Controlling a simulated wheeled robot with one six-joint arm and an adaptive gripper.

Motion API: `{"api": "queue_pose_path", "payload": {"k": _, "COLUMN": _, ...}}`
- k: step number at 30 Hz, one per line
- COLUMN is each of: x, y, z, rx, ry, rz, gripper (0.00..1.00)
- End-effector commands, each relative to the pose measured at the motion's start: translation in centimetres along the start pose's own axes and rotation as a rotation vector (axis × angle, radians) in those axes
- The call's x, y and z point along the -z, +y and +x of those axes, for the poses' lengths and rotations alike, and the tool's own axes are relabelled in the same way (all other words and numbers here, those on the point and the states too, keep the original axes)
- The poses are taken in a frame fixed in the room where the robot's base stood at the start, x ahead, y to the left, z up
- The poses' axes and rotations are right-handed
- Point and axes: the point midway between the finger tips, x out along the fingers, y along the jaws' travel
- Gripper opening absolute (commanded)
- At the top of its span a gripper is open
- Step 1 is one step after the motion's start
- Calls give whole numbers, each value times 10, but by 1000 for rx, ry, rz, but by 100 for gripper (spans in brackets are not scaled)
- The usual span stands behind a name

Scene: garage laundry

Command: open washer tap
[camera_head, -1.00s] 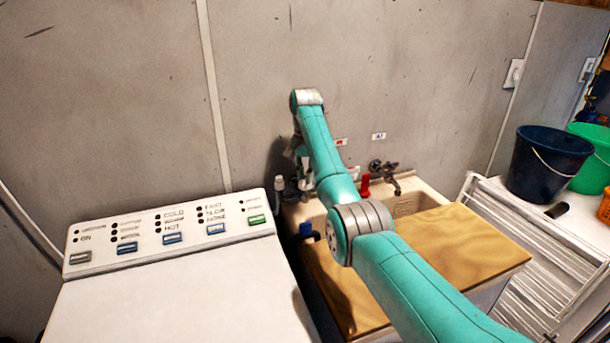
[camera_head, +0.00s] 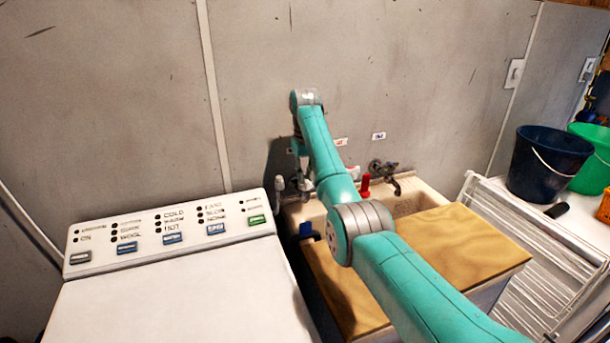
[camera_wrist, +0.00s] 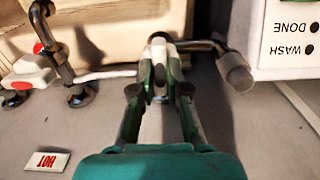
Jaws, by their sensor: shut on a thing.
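The washer tap (camera_wrist: 158,50) is a grey metal fitting on the wall, between the washer and the sink, with a pipe ending in a grey cylindrical end (camera_wrist: 236,72). My gripper (camera_wrist: 159,75) has its two dark fingers on either side of the tap's grey handle and is shut on it. In the head view my gripper (camera_head: 301,184) is at the wall behind the sink's left end, partly hidden by my arm. The grey cylindrical end (camera_head: 279,183) shows just left of it. The handle's exact angle is hard to tell.
The white washer (camera_head: 170,290) stands left. The sink (camera_head: 432,190) has a wooden board (camera_head: 460,240) over it. A dark tap (camera_head: 385,172) and a red handle (camera_head: 365,186) are to the right. A HOT label (camera_wrist: 47,161) is on the wall. A dark bucket (camera_head: 545,165) stands far right.

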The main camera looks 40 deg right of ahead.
Motion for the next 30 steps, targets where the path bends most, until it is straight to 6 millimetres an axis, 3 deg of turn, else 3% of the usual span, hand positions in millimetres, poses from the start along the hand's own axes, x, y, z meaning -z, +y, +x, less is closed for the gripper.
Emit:
{"api": "queue_pose_path", "payload": {"k": 19, "x": -2, "y": 0, "z": 5, "rx": 1, "ry": -10, "rz": -48, "gripper": 0}}
{"api": "queue_pose_path", "payload": {"k": 20, "x": -2, "y": 0, "z": 5, "rx": 1, "ry": -10, "rz": -48, "gripper": 22}}
{"api": "queue_pose_path", "payload": {"k": 22, "x": -2, "y": 0, "z": 5, "rx": 1, "ry": -10, "rz": -48, "gripper": 39}}
{"api": "queue_pose_path", "payload": {"k": 30, "x": -1, "y": 0, "z": 4, "rx": 1, "ry": -7, "rz": -47, "gripper": 40}}
